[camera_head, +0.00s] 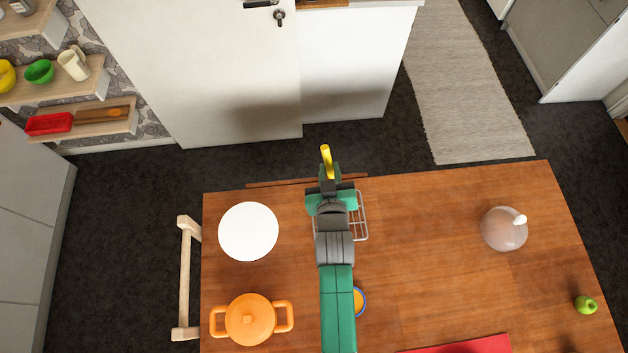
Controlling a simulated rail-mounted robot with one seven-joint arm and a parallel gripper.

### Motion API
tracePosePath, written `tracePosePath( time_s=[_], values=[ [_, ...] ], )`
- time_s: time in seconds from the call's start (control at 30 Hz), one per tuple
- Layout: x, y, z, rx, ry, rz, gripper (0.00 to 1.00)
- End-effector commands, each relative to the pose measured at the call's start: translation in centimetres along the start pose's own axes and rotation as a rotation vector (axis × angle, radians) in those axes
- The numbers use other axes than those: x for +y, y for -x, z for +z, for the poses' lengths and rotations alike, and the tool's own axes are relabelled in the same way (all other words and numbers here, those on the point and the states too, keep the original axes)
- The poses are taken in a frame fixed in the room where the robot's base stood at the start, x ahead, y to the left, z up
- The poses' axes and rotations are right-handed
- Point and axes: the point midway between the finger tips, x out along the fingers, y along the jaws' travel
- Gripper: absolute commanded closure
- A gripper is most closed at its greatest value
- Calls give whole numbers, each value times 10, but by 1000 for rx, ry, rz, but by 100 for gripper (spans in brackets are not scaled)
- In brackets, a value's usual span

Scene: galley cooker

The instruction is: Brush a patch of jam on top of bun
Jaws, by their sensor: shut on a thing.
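My gripper (329,178) is over the far part of the wooden table, seen from above. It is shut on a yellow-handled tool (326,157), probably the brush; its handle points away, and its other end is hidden. A wire rack (362,222) lies under my gripper and arm, with only its right side clearly showing. No bun can be made out; my arm hides most of the rack. A small blue-rimmed bowl with orange-yellow contents (359,301) is partly hidden beside my arm; I cannot tell whether this is the jam.
A white plate (248,231) and an orange lidded pot (250,319) stand left of my arm. A cloudy dome with a white knob (504,230), a green apple (586,305) and a red mat (468,346) are to the right. The wooden table (430,240) is clear between rack and dome.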

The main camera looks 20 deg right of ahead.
Motion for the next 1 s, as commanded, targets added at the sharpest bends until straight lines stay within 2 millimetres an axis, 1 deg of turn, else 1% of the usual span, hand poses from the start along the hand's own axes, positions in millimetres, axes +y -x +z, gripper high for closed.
tracePosePath(
  time_s=[0.03,0.13,0.23,0.33,0.7,1.0],
  values=[
    [2,-2,3,1,-5,4,100],
    [4,-4,2,2,-8,8,100],
    [4,-4,3,3,-8,7,100],
    [2,-5,8,2,-8,7,100],
    [-6,-18,48,3,-7,7,100],
    [-6,-18,48,3,-7,7,100]
  ],
)
